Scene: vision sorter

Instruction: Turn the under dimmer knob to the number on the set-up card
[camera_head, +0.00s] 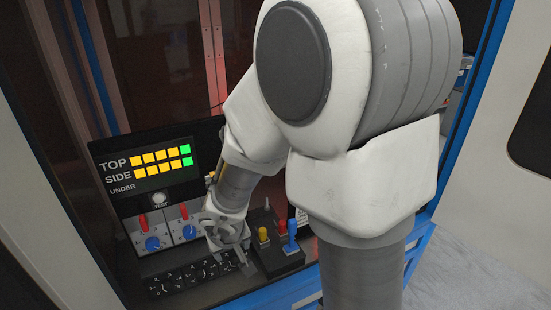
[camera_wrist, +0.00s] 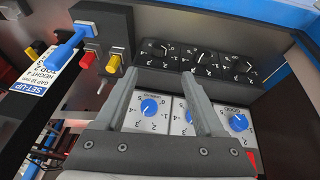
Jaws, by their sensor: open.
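In the head view a display panel (camera_head: 150,172) has rows TOP, SIDE and UNDER. The top two show yellow blocks ending in green; UNDER shows none lit. Two blue knobs (camera_head: 188,232) show below, and my gripper (camera_head: 230,243) hides the place to their right. The wrist view is turned over. There, three blue knobs sit on white numbered plates. The leftmost knob (camera_wrist: 150,106), apparently the under dimmer, lies between the spread fingers of my open gripper (camera_wrist: 159,73), apparently untouched. The set-up card (camera_wrist: 50,72) shows at the left, partly covered by the blue lever; its dimmer number is unreadable.
A black box (camera_head: 284,265) with yellow, red and blue levers (camera_head: 292,235) stands right of my gripper. A black strip of small dials (camera_head: 175,281) lies in front of the knobs. Red toggles (camera_head: 143,221) and a TEST button (camera_head: 160,198) sit above the knobs.

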